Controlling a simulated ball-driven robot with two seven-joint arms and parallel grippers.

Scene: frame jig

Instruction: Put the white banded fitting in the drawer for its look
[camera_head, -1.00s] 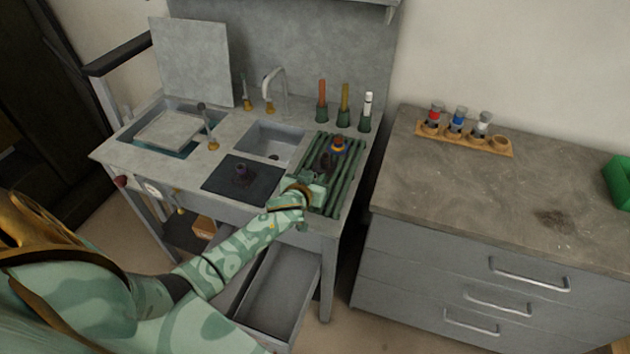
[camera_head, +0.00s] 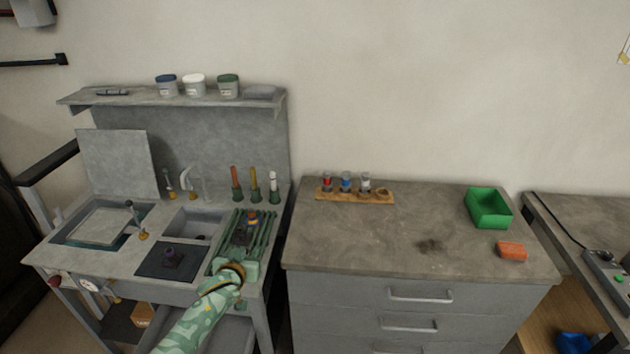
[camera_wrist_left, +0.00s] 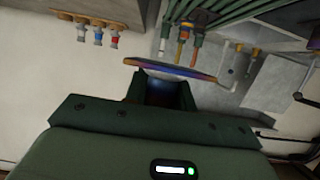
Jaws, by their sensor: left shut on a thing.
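My left gripper (camera_head: 246,234) is over the green slatted rack of the sink unit, shut on a dark fitting (camera_head: 251,218) with blue and orange colouring. In the left wrist view this fitting (camera_wrist_left: 170,69) shows a wide orange-purple flange beyond the jaws; its lower body is hidden, and I cannot see a white band on it. A grey piece with a white band (camera_head: 366,184) stands in a wooden holder (camera_head: 345,196) on the chest, beside red- and blue-banded ones. The chest has an upper drawer (camera_head: 420,294) and lower drawers, all shut. My right gripper is out of view.
Coloured-handled tools (camera_head: 255,186) stand behind the slatted rack. A green bin (camera_head: 489,208) and orange block (camera_head: 512,251) are at the right of the chest top.

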